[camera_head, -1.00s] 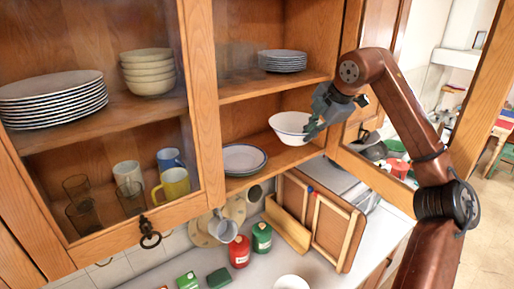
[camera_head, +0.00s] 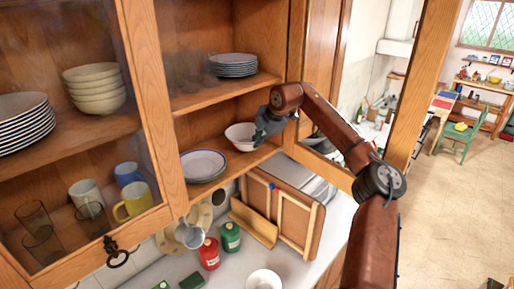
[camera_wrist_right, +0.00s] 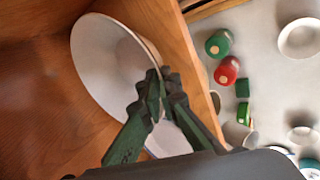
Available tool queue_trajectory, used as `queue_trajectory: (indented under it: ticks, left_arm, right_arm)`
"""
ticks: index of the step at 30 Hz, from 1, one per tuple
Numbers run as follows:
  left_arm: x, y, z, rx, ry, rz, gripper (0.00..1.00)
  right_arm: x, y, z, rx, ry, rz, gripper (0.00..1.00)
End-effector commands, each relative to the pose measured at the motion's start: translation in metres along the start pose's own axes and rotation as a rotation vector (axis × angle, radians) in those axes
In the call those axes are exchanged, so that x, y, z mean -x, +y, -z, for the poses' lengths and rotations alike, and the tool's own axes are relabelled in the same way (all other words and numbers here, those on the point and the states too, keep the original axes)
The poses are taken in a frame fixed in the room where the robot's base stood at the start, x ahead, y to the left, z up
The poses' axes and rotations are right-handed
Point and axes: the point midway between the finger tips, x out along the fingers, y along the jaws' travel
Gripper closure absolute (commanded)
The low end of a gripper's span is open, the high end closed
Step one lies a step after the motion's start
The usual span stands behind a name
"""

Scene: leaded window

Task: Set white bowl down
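The white bowl (camera_head: 238,133) is at the lower shelf of the open cabinet section, right of a small stack of plates (camera_head: 203,164). It looks upright in the head view; I cannot tell whether its base touches the shelf (camera_head: 230,163). My right gripper (camera_head: 262,128) is at the bowl's right side and covers part of it. In the right wrist view, the gripper's two fingers (camera_wrist_right: 160,88) are close together on the rim of the bowl (camera_wrist_right: 105,60). My left gripper is not in view.
Another plate stack (camera_head: 233,65) stands on the shelf above. A cabinet post (camera_head: 170,100) and glass door are at left. Below, the counter holds a red canister (camera_head: 209,254), a green canister (camera_head: 231,238) and another white bowl (camera_head: 264,281).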

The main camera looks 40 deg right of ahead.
Motion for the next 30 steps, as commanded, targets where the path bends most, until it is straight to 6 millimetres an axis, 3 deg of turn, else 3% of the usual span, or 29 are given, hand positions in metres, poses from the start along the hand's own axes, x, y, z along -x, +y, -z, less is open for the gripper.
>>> queue_trajectory:
  ticks: [6,14,22,30]
  left_arm:
    - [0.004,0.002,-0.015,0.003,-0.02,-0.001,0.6]
    - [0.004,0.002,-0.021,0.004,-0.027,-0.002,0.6]
    - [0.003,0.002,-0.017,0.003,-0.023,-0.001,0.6]
    - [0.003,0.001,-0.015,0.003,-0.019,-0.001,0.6]
  right_arm:
    - [-0.023,-0.014,0.0,0.001,0.0,-0.002,1.0]
    - [-0.025,-0.015,0.0,0.0,0.001,-0.003,1.0]
    - [-0.025,-0.016,0.0,0.0,0.0,0.0,0.79]
    - [-0.025,-0.016,0.0,0.0,0.0,0.0,0.78]
